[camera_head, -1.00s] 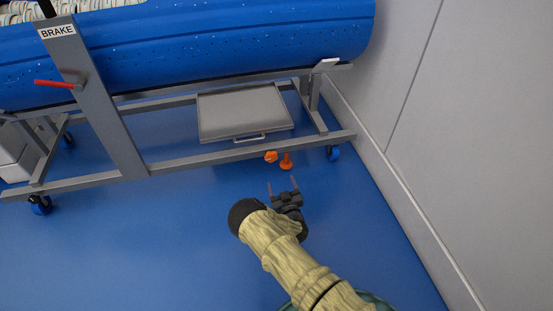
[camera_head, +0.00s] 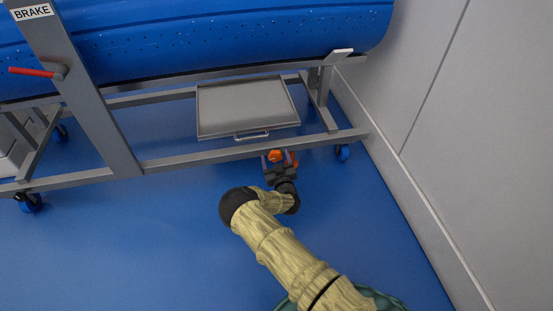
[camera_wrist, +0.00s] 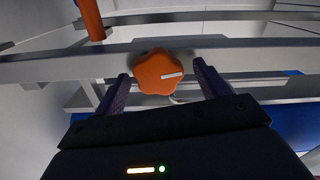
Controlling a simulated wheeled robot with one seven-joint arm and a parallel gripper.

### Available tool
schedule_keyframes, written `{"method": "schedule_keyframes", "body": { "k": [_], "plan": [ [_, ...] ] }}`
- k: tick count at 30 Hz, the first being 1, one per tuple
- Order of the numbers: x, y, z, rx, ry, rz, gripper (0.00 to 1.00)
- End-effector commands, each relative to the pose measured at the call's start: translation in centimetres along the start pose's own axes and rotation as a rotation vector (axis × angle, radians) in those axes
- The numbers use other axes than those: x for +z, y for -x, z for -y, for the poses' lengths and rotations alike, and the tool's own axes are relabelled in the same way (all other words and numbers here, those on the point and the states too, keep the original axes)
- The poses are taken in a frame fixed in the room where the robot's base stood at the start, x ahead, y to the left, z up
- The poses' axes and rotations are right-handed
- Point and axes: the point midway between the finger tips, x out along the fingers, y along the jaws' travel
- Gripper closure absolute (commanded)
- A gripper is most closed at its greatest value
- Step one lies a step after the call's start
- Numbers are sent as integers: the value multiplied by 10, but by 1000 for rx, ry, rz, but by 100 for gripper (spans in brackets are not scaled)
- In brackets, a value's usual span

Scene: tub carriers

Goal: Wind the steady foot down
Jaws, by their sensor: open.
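The steady foot shows as orange parts at the lower rail of the carrier. An orange star-shaped knob (camera_wrist: 158,73) with a white mark faces me in the wrist view; it also shows in the head view (camera_head: 275,156). An orange post-like part (camera_wrist: 91,18) stands at the upper left of the wrist view, and an orange bit shows right of the knob in the head view (camera_head: 294,160). My gripper (camera_head: 278,159) is open, its fingers on either side of the knob in the picture. The wrist view shows gaps between knob and fingers (camera_wrist: 162,82).
The grey frame rail (camera_head: 210,158) runs just behind the knob. A grey tray (camera_head: 247,105) with a handle sits under the blue tub (camera_head: 220,40). A castor (camera_head: 342,153) and the wall (camera_head: 450,130) are to the right. Blue floor (camera_head: 110,250) is clear at left. A red brake lever (camera_head: 32,72) is far left.

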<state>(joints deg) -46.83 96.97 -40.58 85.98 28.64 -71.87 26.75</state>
Motion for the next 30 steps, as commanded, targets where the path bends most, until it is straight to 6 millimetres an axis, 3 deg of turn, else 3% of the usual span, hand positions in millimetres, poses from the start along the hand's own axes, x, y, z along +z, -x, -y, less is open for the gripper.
{"method": "schedule_keyframes", "body": {
  "k": [4, 11, 12, 23, 30],
  "plan": [
    [1, 0, -5, 7, 0, 2, 28],
    [2, 1, -10, 14, 0, 3, 71],
    [0, 1, 1, 0, -1, 1, 71],
    [1, 1, -2, 4, 44, 4, 71],
    [0, 1, -1, 3, 162, 4, 71]
  ]
}}
